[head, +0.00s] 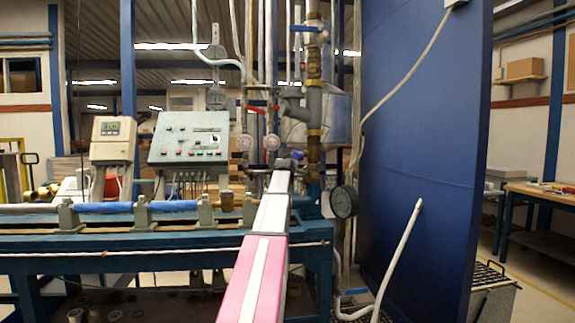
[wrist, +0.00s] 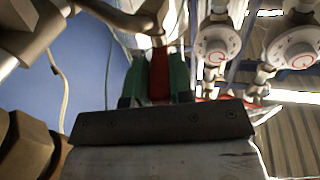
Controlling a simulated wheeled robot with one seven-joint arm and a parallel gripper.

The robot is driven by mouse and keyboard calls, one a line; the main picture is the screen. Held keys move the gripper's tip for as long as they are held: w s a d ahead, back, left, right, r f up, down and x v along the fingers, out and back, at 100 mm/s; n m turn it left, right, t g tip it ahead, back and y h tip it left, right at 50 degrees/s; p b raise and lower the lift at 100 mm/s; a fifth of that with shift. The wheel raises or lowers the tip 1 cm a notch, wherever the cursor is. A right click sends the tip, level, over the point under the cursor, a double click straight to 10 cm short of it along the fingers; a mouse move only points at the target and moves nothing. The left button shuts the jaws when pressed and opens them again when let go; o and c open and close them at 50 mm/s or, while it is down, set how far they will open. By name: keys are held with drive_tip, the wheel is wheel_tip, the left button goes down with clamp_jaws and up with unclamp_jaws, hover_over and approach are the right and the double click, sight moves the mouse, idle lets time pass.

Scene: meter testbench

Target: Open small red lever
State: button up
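In the wrist view the small red lever (wrist: 159,76) stands between the two green fingers of my gripper (wrist: 160,82). The fingers lie close along both sides of it with no clear gap, so my gripper looks shut on it. The lever's upper end meets metal pipe fittings (wrist: 150,20). In the head view my gripper (head: 290,158) is at the far end of my arm, in front of the vertical pipe at the bench's right end. The gripped lever is hidden there.
Two round gauges (wrist: 215,45) are close to the right of my gripper in the wrist view. Red handles (head: 258,108) sit higher on the pipes. A control panel (head: 188,140) stands to the left. A blue wall (head: 425,150) and black gauge (head: 344,202) are to the right.

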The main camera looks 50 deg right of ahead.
drive_tip(key=o, duration=0.4)
drive_tip(key=v, duration=1)
drive_tip(key=shift+s+a, duration=0.2)
drive_tip(key=shift+a, duration=0.1)
clamp_jaws()
drive_tip(key=shift+w+a+f+y, duration=0.2)
drive_tip(key=shift+a+y, duration=0.1)
drive_tip(key=shift+a, duration=0.2)
